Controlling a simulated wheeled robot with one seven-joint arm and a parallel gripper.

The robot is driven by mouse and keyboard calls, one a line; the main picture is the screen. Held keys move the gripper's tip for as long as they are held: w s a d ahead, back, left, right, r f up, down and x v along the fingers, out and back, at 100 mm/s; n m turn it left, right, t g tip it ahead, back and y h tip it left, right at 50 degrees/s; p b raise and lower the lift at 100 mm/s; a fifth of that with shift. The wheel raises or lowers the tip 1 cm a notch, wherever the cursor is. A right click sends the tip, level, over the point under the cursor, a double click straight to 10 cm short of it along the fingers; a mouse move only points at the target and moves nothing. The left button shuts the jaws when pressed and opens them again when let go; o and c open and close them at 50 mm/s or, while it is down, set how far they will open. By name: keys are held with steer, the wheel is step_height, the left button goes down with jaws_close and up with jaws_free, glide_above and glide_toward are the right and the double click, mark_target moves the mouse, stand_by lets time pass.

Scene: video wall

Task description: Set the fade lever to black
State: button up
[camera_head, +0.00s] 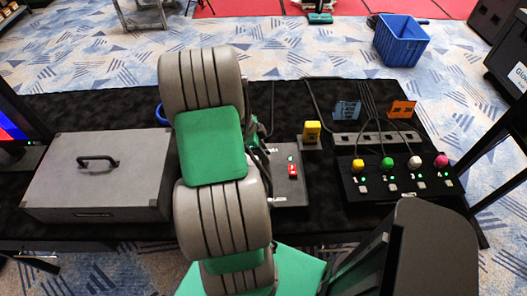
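A flat grey control box (290,193) lies on the black-covered table, just right of my arm. A small red part (292,170) with a light spot above it shows on its top; it may be the fade lever, but it is too small to tell. No black or other end mark is readable. My arm covers the left part of the box. A bit of my gripper (256,135) seems to show beside the arm, left of the box. Its fingers are mostly hidden, so I cannot tell whether they are open or what they touch.
A panel (372,186) with yellow, green, white and pink knobs stands right. A yellow block (312,131), cables, and blue (347,110) and orange (402,108) pieces are nearby. A grey case (98,180) stands left. A blue crate (400,41) is on the floor behind.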

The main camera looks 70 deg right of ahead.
steer(key=shift+w, duration=0.1)
jaws_close()
steer(key=shift+r, duration=0.1)
steer(key=shift+w+d, duration=0.1)
steer(key=shift+d, duration=0.05)
stand_by(0.7)
